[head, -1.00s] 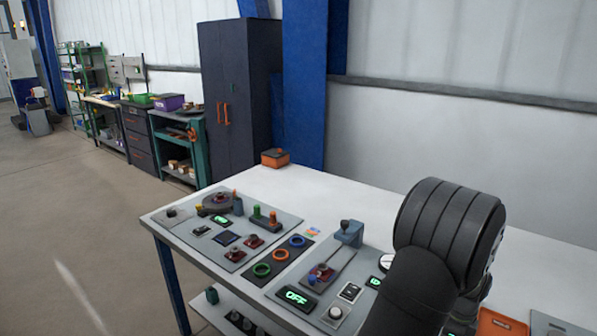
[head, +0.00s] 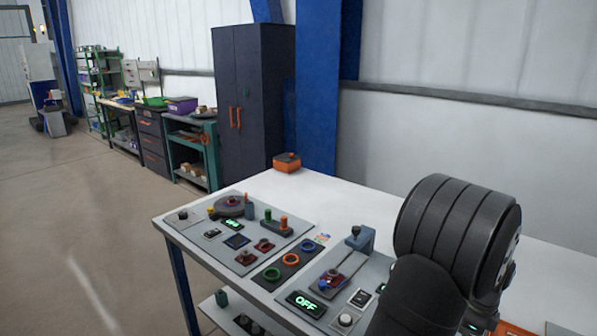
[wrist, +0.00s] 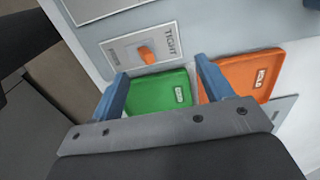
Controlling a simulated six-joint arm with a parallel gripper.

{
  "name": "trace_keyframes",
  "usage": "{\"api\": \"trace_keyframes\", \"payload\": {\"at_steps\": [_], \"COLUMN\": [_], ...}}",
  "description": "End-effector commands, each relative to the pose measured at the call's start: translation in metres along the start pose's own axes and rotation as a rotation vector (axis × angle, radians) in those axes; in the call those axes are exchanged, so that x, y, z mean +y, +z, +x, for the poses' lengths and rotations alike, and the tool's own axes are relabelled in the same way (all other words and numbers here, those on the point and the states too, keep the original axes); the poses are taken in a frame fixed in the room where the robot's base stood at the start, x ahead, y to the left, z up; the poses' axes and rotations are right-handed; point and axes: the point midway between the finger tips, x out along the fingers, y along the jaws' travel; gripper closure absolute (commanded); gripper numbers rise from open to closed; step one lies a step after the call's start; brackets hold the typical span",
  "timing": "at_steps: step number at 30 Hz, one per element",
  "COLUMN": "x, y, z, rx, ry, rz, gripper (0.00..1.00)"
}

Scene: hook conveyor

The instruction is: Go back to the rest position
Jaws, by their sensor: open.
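My gripper (wrist: 161,74) shows in the wrist view with its two blue fingers spread apart and nothing between them. It hangs over a green tray (wrist: 160,95) with a small label. An orange tray (wrist: 255,72) marked HOLD lies just to the right, partly behind the right finger. I cannot tell whether the fingers touch the trays. In the head view my dark, rounded arm covers the right front of the white table (head: 345,195), and the gripper itself is hidden there.
A plate with an orange knob (wrist: 146,56) lies beyond the green tray. In the head view, control panels (head: 236,235) with buttons, coloured rings and OFF displays cover the table's left part. An orange box (head: 287,163) stands at the back corner.

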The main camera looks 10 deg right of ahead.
Motion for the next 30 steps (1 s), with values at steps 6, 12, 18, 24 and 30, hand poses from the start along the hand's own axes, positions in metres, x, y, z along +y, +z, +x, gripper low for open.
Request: {"api": "trace_keyframes", "payload": {"at_steps": [6,12,18,24,30], "x": [0.001,0.000,0.019,0.046,0.045], "y": [0.000,0.000,0.000,0.000,0.000], "z": [0.035,0.069,0.065,0.060,0.034], "rx": [-0.001,0.000,0.000,0.001,0.000], "ry": [0.005,0.003,0.000,-0.004,-0.002], "rz": [0.000,0.000,0.001,0.001,0.000], "gripper": [0.27,0.27,0.27,0.27,0.27]}}
